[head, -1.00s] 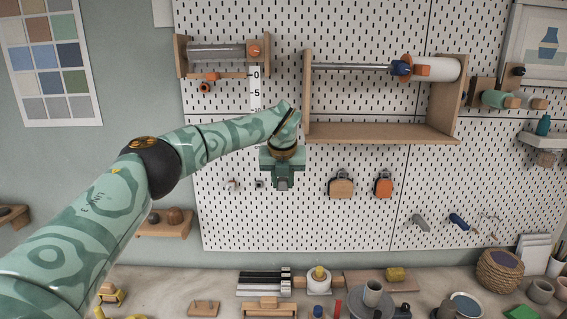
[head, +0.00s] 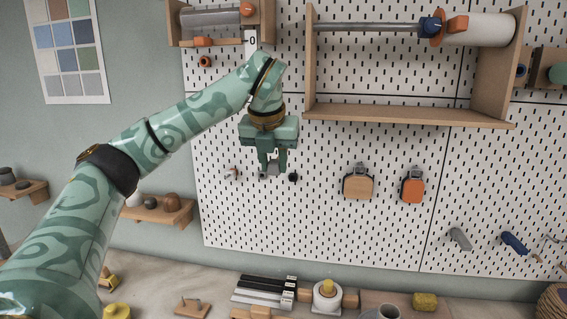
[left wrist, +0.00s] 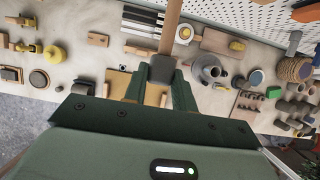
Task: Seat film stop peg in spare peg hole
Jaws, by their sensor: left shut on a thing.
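My left gripper (head: 270,168) hangs fingers-down in front of the white pegboard, below the long wooden shelf frame. Its fingers are shut on the film stop peg, which shows in the left wrist view as a grey block (left wrist: 162,69) with a wooden shaft (left wrist: 171,28). The shaft points towards the pegboard at the top of that view. In the head view the fingers mostly hide the peg. A small dark round fitting (head: 292,177) is on the board just right of the fingers. I cannot tell whether it is the spare peg hole. My right gripper is out of view.
The wooden frame (head: 400,114) with a rod and white roll is at upper right. An orange ring fitting (head: 205,61) is at upper left. A beige pouch (head: 358,184) and an orange pouch (head: 412,187) hang to the right. The worktop below holds many small items.

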